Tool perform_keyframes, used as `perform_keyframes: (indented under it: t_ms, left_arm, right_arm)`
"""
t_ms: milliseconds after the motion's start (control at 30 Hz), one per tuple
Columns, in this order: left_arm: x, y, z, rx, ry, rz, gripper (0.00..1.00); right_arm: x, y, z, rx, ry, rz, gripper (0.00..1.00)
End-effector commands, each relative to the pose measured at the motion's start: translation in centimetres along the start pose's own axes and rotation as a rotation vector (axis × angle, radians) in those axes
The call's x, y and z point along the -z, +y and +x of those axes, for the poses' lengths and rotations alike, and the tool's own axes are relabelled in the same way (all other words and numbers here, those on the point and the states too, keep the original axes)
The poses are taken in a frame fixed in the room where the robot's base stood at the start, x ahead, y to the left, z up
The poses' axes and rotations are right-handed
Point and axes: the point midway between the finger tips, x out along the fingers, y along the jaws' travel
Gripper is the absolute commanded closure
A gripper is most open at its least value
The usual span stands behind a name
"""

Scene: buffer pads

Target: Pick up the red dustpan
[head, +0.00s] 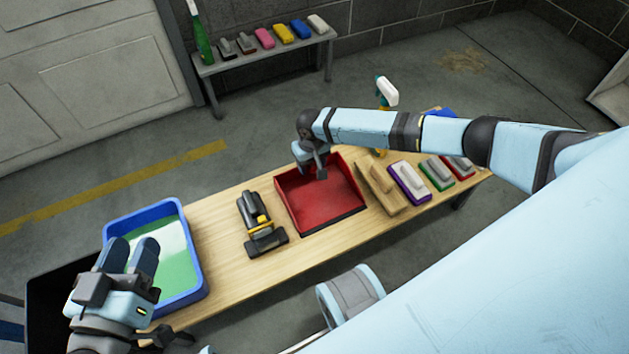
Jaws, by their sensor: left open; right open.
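The red dustpan (318,203) lies on the wooden bench table, near its middle, with its dark front lip towards the near edge. My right gripper (320,170) is over the dustpan's back part, pointing down. The dustpan's handle is not clearly visible; my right arm and gripper cover that area. I cannot tell whether the gripper touches the dustpan. My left gripper (132,255) is open and empty at the left, in front of the blue tub.
A blue tub (205,262) with green liquid stands at the table's left end. A black and yellow tool (258,222) lies left of the dustpan. Several brushes, including a purple one (410,184), lie right of it. A grey bench (265,55) with colored pads stands behind.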

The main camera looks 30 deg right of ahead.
Motion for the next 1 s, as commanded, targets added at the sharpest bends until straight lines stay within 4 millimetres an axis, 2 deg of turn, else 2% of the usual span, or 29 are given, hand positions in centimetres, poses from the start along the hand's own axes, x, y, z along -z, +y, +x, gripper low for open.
perform_keyframes:
  t_ms: [33, 100, 367, 467, 600, 633, 1000]
  left_arm:
    - [-0.7, -0.4, 0.2, -0.001, 0.010, 0.025, 0.57]
    - [-0.3, -0.7, 0.4, 0.000, 0.031, 0.062, 0.57]
    - [0.2, -0.8, 0.4, 0.002, 0.044, 0.086, 0.57]
    - [0.2, -0.8, 0.4, 0.002, 0.044, 0.086, 0.57]
    - [0.2, -0.7, 0.4, 0.002, 0.045, 0.085, 0.57]
    - [0.2, -0.7, 0.4, 0.002, 0.045, 0.085, 0.57]
    - [0.3, -0.7, 0.3, 0.001, 0.044, 0.083, 0.57]
  right_arm:
    - [0.0, 0.0, 1.4, -0.001, 0.000, 0.000, 0.45]
    - [0.0, 0.0, 2.2, -0.001, 0.000, 0.001, 0.45]
    - [0.0, 0.0, 2.4, -0.001, 0.000, 0.000, 0.45]
    - [0.0, 0.0, 2.4, -0.001, 0.000, 0.000, 0.65]
    - [0.0, 0.0, 2.4, -0.001, 0.000, 0.000, 0.98]
    - [0.0, 0.0, 2.4, -0.001, 0.000, 0.000, 1.00]
    - [0.0, 0.0, 2.1, 0.000, 0.001, 0.000, 1.00]
